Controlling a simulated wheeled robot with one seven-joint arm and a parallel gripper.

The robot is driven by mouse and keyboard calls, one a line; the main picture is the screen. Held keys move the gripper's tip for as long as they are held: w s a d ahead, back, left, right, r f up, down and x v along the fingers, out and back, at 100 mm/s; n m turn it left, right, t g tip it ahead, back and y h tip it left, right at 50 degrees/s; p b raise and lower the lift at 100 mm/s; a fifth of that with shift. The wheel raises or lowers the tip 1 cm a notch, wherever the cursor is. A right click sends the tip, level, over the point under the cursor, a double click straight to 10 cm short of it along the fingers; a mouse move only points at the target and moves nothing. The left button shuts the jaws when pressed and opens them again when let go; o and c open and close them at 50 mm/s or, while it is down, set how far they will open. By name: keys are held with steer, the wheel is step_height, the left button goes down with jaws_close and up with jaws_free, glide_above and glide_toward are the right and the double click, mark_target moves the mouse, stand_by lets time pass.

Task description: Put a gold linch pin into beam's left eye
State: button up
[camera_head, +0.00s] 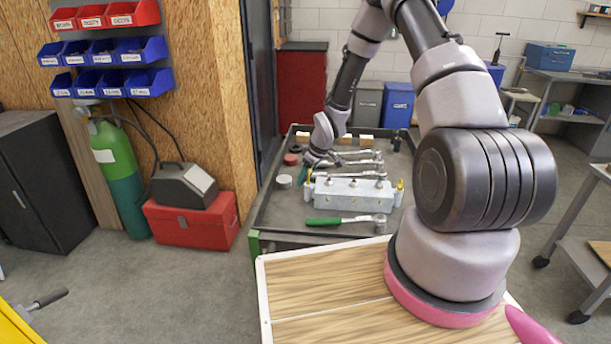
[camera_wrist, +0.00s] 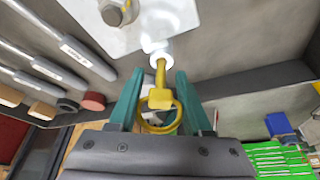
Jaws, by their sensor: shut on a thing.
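The pale grey beam (camera_head: 352,191) lies on the dark workbench top, with bolts along its upper face. In the wrist view, part of the beam (camera_wrist: 140,28) fills the upper middle. My gripper (camera_wrist: 158,84) has teal fingers on both sides of a gold linch pin (camera_wrist: 160,75), near its ring. The pin's shaft points at the white left eye (camera_wrist: 155,47) on the beam's end and meets it in the picture; how deep it sits is hidden. In the head view, my gripper (camera_head: 313,160) is at the beam's left end. Yellow also shows at the right end (camera_head: 400,188).
A green-handled tool (camera_head: 340,220) lies in front of the beam. Several silver wrenches (camera_head: 350,157) lie behind it. A white round item (camera_head: 284,181) and a red round piece (camera_head: 291,159) sit to the left. The raised rim (camera_head: 268,190) bounds the bench top.

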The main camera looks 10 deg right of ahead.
mark_target(307, 183)
steer(key=shift+f, duration=1.85)
steer(key=o, duration=1.3)
steer(key=shift+c, duration=0.2)
steer(key=shift+d, duration=0.1)
steer(key=v, duration=1)
steer(key=shift+s+r, duration=0.2)
steer(key=shift+r, duration=0.15)
